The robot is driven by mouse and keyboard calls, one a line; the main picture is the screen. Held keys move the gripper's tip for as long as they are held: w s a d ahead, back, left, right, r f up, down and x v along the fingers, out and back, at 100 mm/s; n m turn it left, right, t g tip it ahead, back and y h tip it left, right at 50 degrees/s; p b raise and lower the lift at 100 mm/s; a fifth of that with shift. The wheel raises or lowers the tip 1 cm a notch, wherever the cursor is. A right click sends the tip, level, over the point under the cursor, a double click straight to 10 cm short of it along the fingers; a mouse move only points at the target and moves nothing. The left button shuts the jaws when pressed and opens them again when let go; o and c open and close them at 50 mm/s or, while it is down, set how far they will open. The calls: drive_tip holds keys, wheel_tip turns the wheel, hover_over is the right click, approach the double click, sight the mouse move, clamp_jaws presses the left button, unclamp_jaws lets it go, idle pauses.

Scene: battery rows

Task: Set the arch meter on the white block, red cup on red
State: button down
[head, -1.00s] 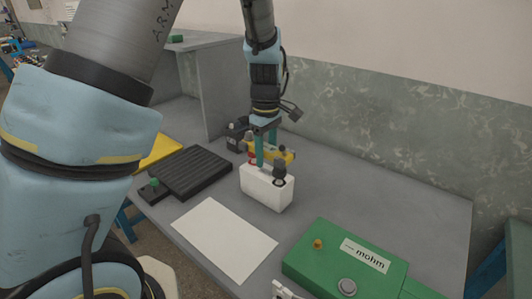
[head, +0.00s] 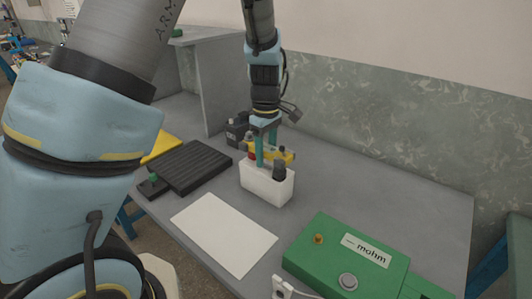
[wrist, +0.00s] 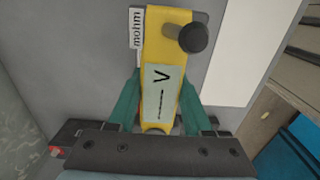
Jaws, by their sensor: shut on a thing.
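The arch meter (head: 284,154) is yellow with dark knobs on top. It also shows in the wrist view (wrist: 160,60), with a pale V label. My gripper (head: 265,150) is shut on it, one teal finger on each side, also seen in the wrist view (wrist: 158,100). The white block (head: 266,186) stands on the table directly under the meter. The meter's dark cup (head: 279,171) is down at the block's right end and hides the terminal there. The red cup (head: 252,157) is at the left end, partly behind a finger. I cannot tell whether either cup is fully seated.
A white sheet (head: 222,234) lies in front of the block. A green mohm box (head: 335,262) is front right, with a white plug (head: 284,288) near it. A black ribbed slab (head: 190,167) lies left. Black gear (head: 237,128) stands behind. The table right of the block is clear.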

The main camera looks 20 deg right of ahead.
sight(266, 147)
drive_tip(key=shift+f, duration=0.25)
drive_tip(key=shift+c, duration=1.2)
unclamp_jaws()
drive_tip(key=shift+r, duration=0.1)
wheel_tip(266, 147, up, 11)
drive_tip(key=shift+f+b, duration=0.15)
drive_tip(key=shift+b, duration=0.8)
drive_tip(key=s+a+f+m, duration=0.1)
drive_tip(key=a+m, duration=0.1)
drive_tip(key=a, duration=0.8)
drive_tip(key=s+a+f+m+t, duration=0.1)
drive_tip(key=a+f+m, duration=0.1)
drive_tip(key=a, duration=0.8)
drive_tip(key=s+a+f+m, duration=0.2)
drive_tip(key=a+m, duration=0.1)
drive_tip(key=a, duration=0.7)
drive_tip(key=shift+f+t, duration=0.25)
drive_tip(key=shift+t, duration=0.05)
